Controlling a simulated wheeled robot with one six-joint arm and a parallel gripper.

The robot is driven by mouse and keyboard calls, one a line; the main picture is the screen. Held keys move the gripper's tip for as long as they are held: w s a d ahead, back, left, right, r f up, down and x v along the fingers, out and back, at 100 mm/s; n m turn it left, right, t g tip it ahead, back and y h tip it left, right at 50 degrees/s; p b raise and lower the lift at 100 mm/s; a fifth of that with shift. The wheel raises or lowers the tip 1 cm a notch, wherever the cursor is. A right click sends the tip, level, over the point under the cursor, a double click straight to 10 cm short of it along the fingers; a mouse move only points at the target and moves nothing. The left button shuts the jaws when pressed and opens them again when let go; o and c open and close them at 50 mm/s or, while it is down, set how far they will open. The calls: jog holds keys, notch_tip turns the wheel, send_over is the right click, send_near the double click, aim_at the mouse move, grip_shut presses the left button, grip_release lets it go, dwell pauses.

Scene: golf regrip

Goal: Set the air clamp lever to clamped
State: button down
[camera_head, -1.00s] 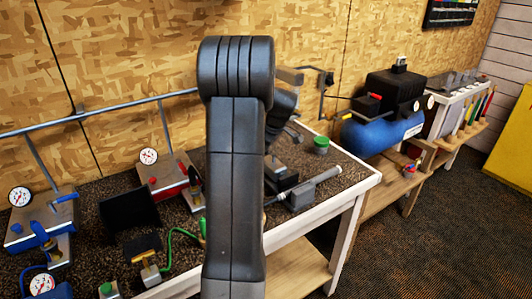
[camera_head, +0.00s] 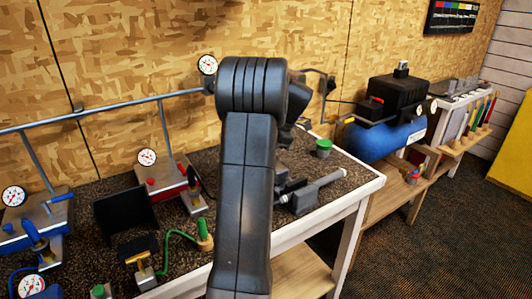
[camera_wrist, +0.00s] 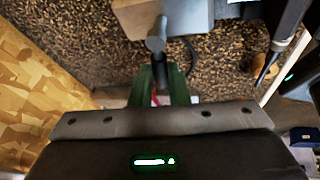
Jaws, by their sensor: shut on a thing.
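In the wrist view my gripper (camera_wrist: 159,76) has its two dark green fingers close together around the lower end of a grey lever (camera_wrist: 156,40). The lever runs up to a grey metal block (camera_wrist: 165,14) at the top of that view, which I take to be the air clamp. A small red part shows between the fingers, too little to identify. In the head view my arm hides my gripper and the lever. A grey and black device with a rod (camera_head: 315,190) shows just right of my arm, on the bench (camera_head: 352,170).
Left on the bench are a red gauge unit (camera_head: 168,186), a blue gauge unit (camera_head: 30,230), a black panel (camera_head: 128,217) and a green hose (camera_head: 178,237). A green cup (camera_head: 323,147) stands behind. A blue compressor (camera_head: 385,138) is at right. Open floor lies at front right.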

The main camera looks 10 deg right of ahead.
jog(key=shift+s+d+n+g, duration=0.1)
jog(key=shift+s+n+g, duration=0.1)
jog(key=shift+n, duration=0.35)
jog(key=shift+s+d+n+g, duration=0.1)
jog(key=shift+n+g, duration=0.1)
jog(key=shift+n, duration=0.35)
jog(key=c, duration=1.4)
grip_release()
jog(key=v, duration=1.4)
jog(key=shift+w+f, duration=0.1)
jog(key=shift+w, duration=0.05)
jog(key=shift+f, duration=0.1)
jog(key=x, duration=1.3)
jog(key=shift+a+f, duration=0.25)
